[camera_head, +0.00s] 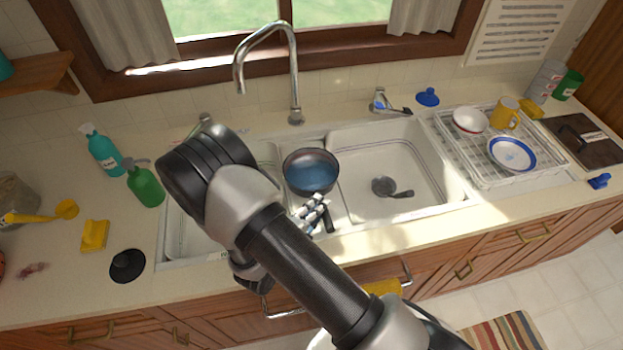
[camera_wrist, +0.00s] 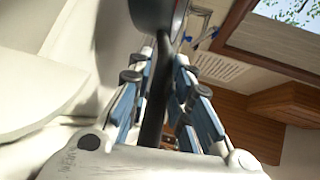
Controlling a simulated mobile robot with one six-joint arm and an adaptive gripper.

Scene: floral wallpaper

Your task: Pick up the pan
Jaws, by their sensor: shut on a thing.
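The pan (camera_head: 311,170) is dark outside with a blue-grey inside. In the head view it is at the middle of the double sink, over the divider between the basins. Its black handle (camera_head: 327,219) points toward the front edge. My gripper (camera_head: 314,207) is at the handle. In the wrist view my gripper (camera_wrist: 167,85) has a finger on each side of the black handle (camera_wrist: 153,110) and is shut on it. The pan's dark underside (camera_wrist: 158,14) shows at the top of that view. I cannot tell whether the pan touches the sink.
The right basin (camera_head: 420,205) holds a dark ladle (camera_head: 392,187). A faucet (camera_head: 294,100) rises behind the pan. A dish rack (camera_head: 465,165) with bowls and a mug (camera_head: 505,112) stands at the right. Soap bottles (camera_head: 145,183) and a yellow sponge (camera_head: 94,236) are at the left.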

